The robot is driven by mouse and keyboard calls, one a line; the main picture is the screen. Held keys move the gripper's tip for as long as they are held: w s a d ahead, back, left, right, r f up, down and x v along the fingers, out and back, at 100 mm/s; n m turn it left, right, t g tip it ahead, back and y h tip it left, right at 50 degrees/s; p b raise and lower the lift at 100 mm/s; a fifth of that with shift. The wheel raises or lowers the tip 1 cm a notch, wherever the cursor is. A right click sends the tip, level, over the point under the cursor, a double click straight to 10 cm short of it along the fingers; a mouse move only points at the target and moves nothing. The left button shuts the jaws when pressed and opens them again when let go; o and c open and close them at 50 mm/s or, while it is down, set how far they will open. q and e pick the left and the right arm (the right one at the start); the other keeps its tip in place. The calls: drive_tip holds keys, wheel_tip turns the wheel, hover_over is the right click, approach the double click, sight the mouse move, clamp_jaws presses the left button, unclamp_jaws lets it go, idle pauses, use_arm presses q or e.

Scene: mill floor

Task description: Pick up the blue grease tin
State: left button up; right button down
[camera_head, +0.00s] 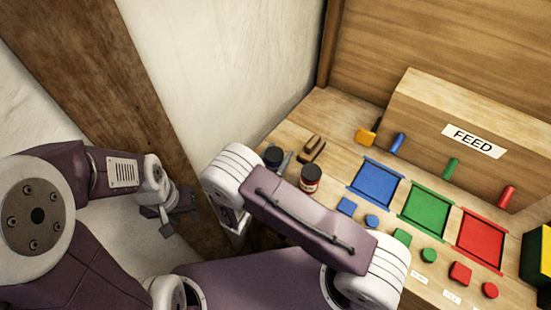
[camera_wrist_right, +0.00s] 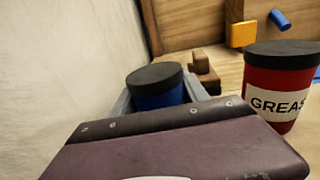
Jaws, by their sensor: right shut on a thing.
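The blue grease tin (camera_wrist_right: 160,92) with its black lid stands between the grey fingers of my right gripper in the right wrist view, and the gripper is shut on it. In the head view the tin's dark lid (camera_head: 273,154) shows beside my right forearm, with a grey finger of my right gripper (camera_head: 282,163) next to it. Most of the tin's body is hidden. My left gripper (camera_head: 180,210) is at the left in the head view, in front of the wall, with its fingers apart and nothing between them.
A red grease tin (camera_head: 311,180) with a black lid stands close to the right of the blue one. Brown wooden blocks (camera_head: 312,148) lie behind. Blue (camera_head: 376,183), green (camera_head: 426,208) and red trays lie to the right, before the FEED box (camera_head: 465,125). A wall closes the left side.

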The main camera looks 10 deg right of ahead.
wheel_tip(320, 180, up, 10)
drive_tip(key=shift+p, duration=0.35)
